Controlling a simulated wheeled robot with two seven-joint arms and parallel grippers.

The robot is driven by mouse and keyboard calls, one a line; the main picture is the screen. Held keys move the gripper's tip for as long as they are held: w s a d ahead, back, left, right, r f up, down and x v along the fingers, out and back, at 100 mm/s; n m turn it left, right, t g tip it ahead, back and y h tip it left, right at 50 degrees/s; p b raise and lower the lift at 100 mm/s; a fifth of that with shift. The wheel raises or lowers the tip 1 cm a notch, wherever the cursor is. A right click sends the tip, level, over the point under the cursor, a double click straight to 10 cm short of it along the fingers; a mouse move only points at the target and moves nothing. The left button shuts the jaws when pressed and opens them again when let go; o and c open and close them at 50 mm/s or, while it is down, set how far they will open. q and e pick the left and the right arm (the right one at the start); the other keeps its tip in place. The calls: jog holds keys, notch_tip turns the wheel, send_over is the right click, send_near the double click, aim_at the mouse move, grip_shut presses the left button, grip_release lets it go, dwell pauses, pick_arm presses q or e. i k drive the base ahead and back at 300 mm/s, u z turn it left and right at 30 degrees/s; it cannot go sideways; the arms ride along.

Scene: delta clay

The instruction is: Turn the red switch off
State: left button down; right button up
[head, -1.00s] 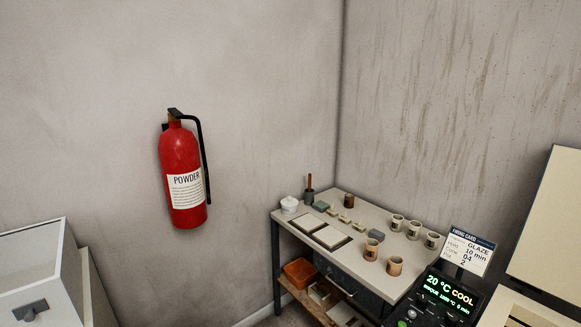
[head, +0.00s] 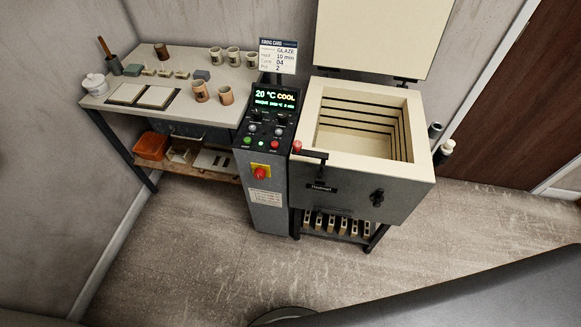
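A red rotary switch (head: 261,173) on a yellow plate (head: 269,166) sits on the front of a grey control column in the head view. The switch's exact turn position is too small to tell. Above it, the sloped control panel (head: 268,125) has a lit display (head: 275,98) reading "20 °C COOL". The panel also carries several small knobs and buttons, among them a green one (head: 248,141) and a red one (head: 273,144). Neither of my grippers is in view.
An open kiln (head: 365,185), its lid raised, stands right of the column. A work table (head: 195,92) with cups and tiles stands to the left, an orange bin (head: 151,146) below it. A brown door (head: 520,110) is at the right. The floor (head: 185,260) in front is clear.

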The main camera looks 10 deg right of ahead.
aim_at(260, 173)
jog(key=z, duration=0.5)
jog(key=k, duration=0.65)
jog(key=z, duration=0.8)
jog(key=i, duration=0.7)
jog(key=u, duration=0.75)
jog(key=i, duration=0.5)
jog(key=u, duration=0.55)
